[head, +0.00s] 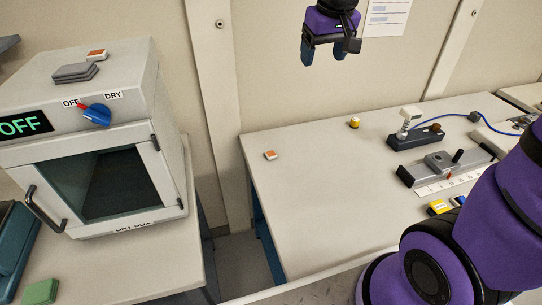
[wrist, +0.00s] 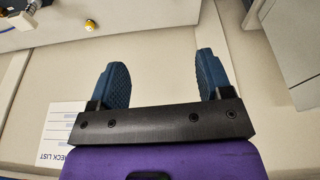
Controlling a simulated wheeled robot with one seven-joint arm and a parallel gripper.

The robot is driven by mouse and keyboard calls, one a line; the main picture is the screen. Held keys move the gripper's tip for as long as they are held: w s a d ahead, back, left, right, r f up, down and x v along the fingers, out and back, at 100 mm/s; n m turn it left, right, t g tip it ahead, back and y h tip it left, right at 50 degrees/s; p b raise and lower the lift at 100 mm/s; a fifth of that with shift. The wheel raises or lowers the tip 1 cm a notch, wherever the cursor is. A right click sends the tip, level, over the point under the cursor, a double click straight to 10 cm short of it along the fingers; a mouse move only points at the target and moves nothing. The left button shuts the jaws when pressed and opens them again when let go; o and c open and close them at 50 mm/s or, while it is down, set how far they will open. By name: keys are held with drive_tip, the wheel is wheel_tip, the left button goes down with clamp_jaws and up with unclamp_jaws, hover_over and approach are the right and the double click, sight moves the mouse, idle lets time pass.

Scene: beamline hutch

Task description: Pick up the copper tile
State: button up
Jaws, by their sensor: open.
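A small tile with a copper-orange top and pale edges (head: 270,155) lies flat near the left edge of the right-hand table in the head view. A similar orange-topped tile (head: 97,54) lies on top of the dry box at the left. I cannot tell from colour alone which one is copper. My gripper (head: 324,53) is high in front of the back wall, right of the table tile and well above the tabletop. In the wrist view its two blue fingers (wrist: 162,66) stand wide apart with nothing between them. Neither tile is clearly visible in the wrist view.
The dry box (head: 170,105) stands on the left table, with grey plates (head: 75,72) on top and a green block (head: 41,291) in front. A yellow cylinder (head: 354,122) and a dark fixture (head: 415,137) stand on the right table (head: 320,215). Its front-left area is clear.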

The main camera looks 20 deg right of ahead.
drive_tip(key=w+a+f+g, duration=0.1)
drive_tip(key=w+f, duration=0.7)
drive_tip(key=w, duration=0.1)
drive_tip(key=g, duration=0.2)
hover_over(271, 154)
drive_tip(key=shift+n, duration=0.4)
drive_tip(key=f, duration=3.1)
drive_tip(key=shift+d+f, duration=0.25)
drive_tip(key=shift+d, duration=0.1)
drive_tip(key=shift+w+a+f, duration=0.1)
drive_tip(key=shift+a+f, duration=0.05)
drive_tip(key=shift+f, duration=1.15)
drive_tip(key=shift+w+a+f, duration=0.1)
drive_tip(key=shift+a+f, duration=0.05)
drive_tip(key=shift+f, duration=1.15)
drive_tip(key=shift+s, duration=0.1)
drive_tip(key=c, duration=1)
